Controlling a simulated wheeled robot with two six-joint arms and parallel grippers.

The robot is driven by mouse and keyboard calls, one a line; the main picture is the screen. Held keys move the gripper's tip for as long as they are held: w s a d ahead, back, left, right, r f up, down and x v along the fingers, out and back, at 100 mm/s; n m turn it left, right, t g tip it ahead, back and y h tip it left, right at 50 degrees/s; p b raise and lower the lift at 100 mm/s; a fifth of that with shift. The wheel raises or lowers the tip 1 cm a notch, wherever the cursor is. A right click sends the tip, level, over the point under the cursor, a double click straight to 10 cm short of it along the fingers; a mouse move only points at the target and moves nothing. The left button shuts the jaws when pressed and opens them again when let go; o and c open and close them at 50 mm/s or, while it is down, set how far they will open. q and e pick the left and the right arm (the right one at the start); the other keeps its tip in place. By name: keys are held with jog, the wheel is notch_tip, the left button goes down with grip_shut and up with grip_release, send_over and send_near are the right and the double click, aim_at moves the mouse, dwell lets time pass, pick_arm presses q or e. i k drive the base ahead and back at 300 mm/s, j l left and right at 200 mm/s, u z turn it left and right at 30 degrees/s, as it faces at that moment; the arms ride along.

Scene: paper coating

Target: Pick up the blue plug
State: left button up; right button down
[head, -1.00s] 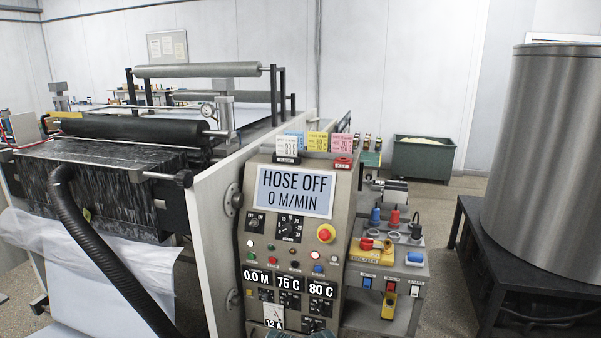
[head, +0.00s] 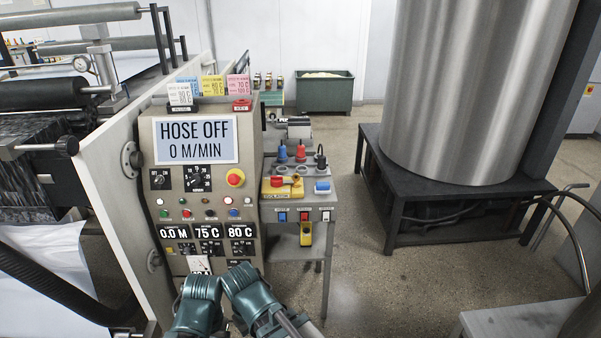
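The blue plug (head: 282,154) stands upright at the left end of a row of plugs on the small grey side stand (head: 315,188), right of the control panel. A red plug (head: 300,153) and a black plug (head: 320,160) stand to its right. Teal links of my own arm show at the bottom of the head view, in front of the control panel and well short of the plugs. No gripper fingers can be made out in the head view.
The control panel (head: 196,198) reads "HOSE OFF 0 M/MIN". A yellow isolator block (head: 281,187) with a red knob sits in front of the plugs. A large metal drum (head: 470,90) on a dark platform (head: 455,200) stands at right. Open floor lies between stand and platform.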

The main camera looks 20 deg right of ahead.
aim_at(282, 154)
jog(key=u, duration=0.6)
jog(key=i+l+u, duration=0.1)
jog(key=u, duration=0.5)
jog(key=l+u, duration=0.1)
jog(key=u, duration=0.55)
jog(key=l+u, duration=0.1)
jog(key=u, duration=0.5)
jog(key=l+u, duration=0.1)
jog(key=u, duration=0.5)
jog(key=l+u, duration=0.1)
jog(key=u, duration=1.15)
jog(key=k+l+u, duration=0.1)
jog(key=u, duration=0.5)
jog(key=k+z, duration=0.9)
jog(key=z, duration=0.2)
jog(key=k+l+z, duration=0.1)
jog(key=k+z, duration=0.2)
jog(key=z, duration=0.65)
jog(key=k+l+z, duration=0.1)
jog(key=z, duration=0.35)
jog(key=l+z, duration=0.1)
jog(key=z, duration=0.4)
jog(key=k+l+z, duration=0.1)
jog(key=z, duration=0.4)
